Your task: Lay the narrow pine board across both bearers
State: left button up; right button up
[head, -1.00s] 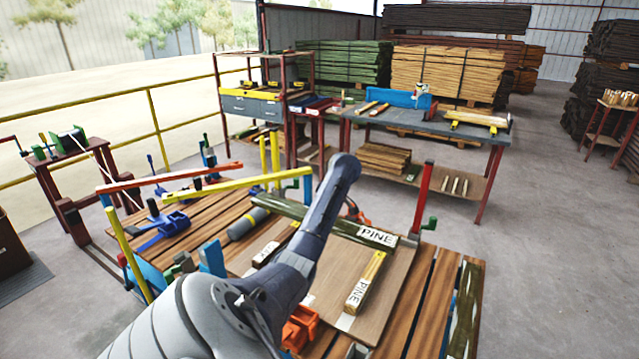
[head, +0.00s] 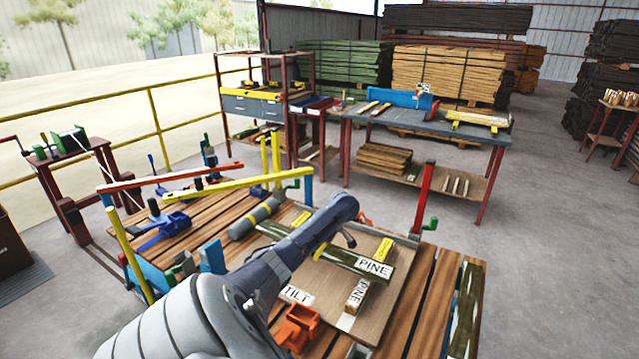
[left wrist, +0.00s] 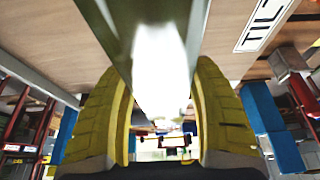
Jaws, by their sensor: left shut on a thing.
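The narrow pine board (head: 345,260) is dark green with a white PINE label at its right end. My left gripper (head: 322,248) is shut on its middle; the board also shows between the yellow fingers in the left wrist view (left wrist: 122,30). The board crosses over the right bearer (head: 385,249), a pale block with a yellow top whose near end shows a PINE label. The left bearer (head: 301,218) shows only its yellow far end; the board and my arm hide the rest. I cannot tell whether the board touches the bearers. My right gripper is out of view.
A brown base panel (head: 395,290) with a TILT label lies under the bearers on the slatted bench. A red post (head: 424,198) stands at the back right, an orange clamp (head: 298,327) at the front. A yellow bar (head: 235,184) spans the back left.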

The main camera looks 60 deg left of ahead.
pick_arm(q)
jog(key=shift+f, duration=1.5)
jog(key=shift+f, duration=0.25)
jog(key=o, duration=1.6)
jog(key=shift+c, duration=0.2)
jog(key=shift+r, duration=0.1)
jog(key=v, duration=1.2)
jog(key=shift+r, duration=0.1)
